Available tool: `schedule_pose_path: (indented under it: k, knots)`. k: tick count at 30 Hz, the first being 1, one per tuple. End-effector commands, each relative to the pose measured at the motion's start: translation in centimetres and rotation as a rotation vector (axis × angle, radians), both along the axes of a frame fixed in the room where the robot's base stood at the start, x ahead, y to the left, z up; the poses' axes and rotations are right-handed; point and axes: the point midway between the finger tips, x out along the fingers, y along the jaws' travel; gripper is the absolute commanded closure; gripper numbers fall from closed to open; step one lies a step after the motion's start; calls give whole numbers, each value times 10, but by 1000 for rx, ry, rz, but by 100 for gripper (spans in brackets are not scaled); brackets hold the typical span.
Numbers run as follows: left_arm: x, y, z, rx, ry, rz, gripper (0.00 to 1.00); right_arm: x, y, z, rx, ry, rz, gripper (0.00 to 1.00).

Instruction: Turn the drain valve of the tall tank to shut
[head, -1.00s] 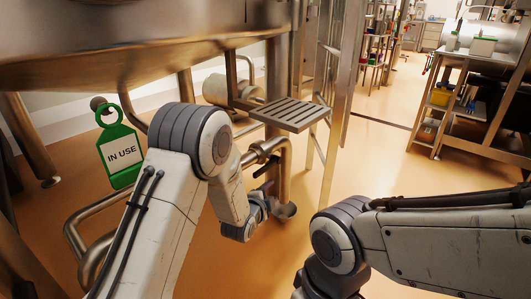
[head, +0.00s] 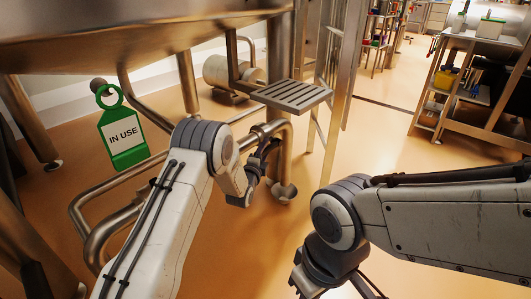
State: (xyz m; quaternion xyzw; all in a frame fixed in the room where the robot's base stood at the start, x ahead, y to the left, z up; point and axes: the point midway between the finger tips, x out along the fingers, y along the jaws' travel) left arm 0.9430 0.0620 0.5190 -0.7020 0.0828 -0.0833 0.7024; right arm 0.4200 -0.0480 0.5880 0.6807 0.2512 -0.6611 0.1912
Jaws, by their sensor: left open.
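The steel tank (head: 150,45) fills the upper left, its underside above my left arm. A steel drain pipe (head: 284,165) bends down below it, beside a step. The valve on this pipe is largely hidden behind my left gripper, so its handle position cannot be told. My left gripper (head: 266,153) is open, dark and small in view, close beside the pipe at the valve; whether it touches the handle cannot be told. My right arm comes in from the right, and its dark wrist end is low at the bottom centre; its fingers cannot be made out.
A green IN USE tag (head: 122,135) hangs at the tank's left. A slatted steel step (head: 291,95) stands just above the pipe. Lower pipes (head: 92,205) curve left of my left arm. A steel workbench (head: 478,45) is far right. Orange floor is open in the middle.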

Motion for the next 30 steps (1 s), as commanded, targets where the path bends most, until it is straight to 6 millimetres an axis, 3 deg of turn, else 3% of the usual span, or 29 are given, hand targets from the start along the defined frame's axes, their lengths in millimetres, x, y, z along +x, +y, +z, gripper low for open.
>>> schedule_pose_path:
  k: [4, 13, 14, 18, 30]
  knots:
    - [11, -3, 0, -1, -1, 0, 43, 0, 0, -5, 0, 0, 0, 100]
    - [13, -3, 0, -1, 1, 0, 43, 0, 0, -5, 0, 0, 0, 100]
    - [12, -3, 0, -1, 1, 0, 50, 0, 0, -5, 0, 0, 0, 100]
    - [12, -3, 0, -1, 1, 0, 100, 0, 0, -5, 0, 0, 0, 100]
    - [12, -3, 0, -1, 2, 0, 100, 0, 0, -5, 0, 0, 0, 100]
